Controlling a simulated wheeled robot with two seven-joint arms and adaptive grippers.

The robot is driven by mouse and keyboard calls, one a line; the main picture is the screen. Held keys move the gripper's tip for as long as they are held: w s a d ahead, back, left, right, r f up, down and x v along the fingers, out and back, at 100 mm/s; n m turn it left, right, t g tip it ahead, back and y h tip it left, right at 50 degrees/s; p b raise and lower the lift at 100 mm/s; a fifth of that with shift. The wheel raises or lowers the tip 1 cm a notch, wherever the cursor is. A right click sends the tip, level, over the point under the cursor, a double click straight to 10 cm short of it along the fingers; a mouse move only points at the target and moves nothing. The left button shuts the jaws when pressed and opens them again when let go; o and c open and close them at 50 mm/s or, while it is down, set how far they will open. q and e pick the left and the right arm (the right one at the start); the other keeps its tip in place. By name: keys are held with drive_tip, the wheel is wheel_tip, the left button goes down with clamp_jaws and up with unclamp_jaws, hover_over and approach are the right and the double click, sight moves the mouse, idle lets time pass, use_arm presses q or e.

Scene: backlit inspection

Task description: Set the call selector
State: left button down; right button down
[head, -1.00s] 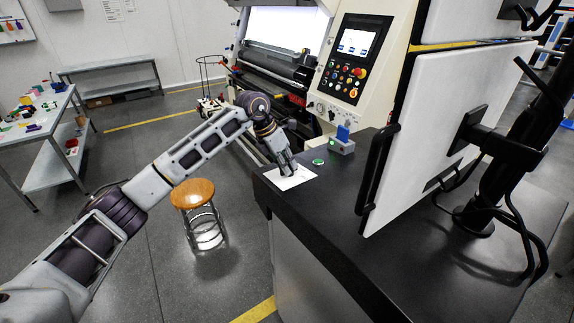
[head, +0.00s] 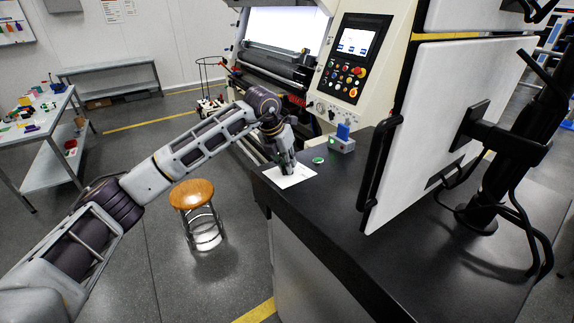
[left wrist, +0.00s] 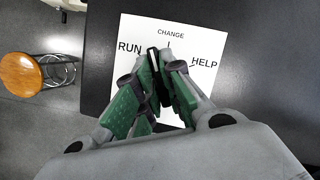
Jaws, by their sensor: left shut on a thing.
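A white selector plate (head: 300,179) lies on the near left corner of the black counter in the head view. In the left wrist view the plate (left wrist: 196,42) reads RUN at left, CHANGE at top and HELP at right. My left gripper (head: 286,170) comes down over the plate. In the left wrist view its green-padded fingers (left wrist: 162,70) are shut on the black selector knob (left wrist: 153,55). The knob's white pointer line leans up and slightly left, seemingly between RUN and CHANGE. The fingers hide most of the knob. My right gripper is not in view.
A green button (head: 318,160) and a grey box with a blue top (head: 342,139) stand behind the plate. A white panel with a black handle (head: 380,170) rises to the right. A wooden stool (head: 192,194) stands left of the black counter (head: 330,222).

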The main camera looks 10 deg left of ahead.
use_arm(q)
drive_tip(key=n+y+b, duration=0.1)
drive_tip(key=n, duration=0.1)
drive_tip(key=shift+d+n, duration=0.1)
drive_tip(key=shift+n, duration=0.2)
drive_tip(key=shift+n+y+b, duration=0.5)
drive_tip(key=shift+n+y, duration=0.2)
drive_tip(key=shift+n, duration=1.1)
drive_tip(key=shift+r, duration=0.1)
drive_tip(key=c, duration=1.6)
unclamp_jaws()
drive_tip(key=shift+o, duration=0.3)
drive_tip(key=shift+v, duration=0.9)
drive_tip(key=v, duration=1)
drive_tip(key=shift+d, duration=0.15)
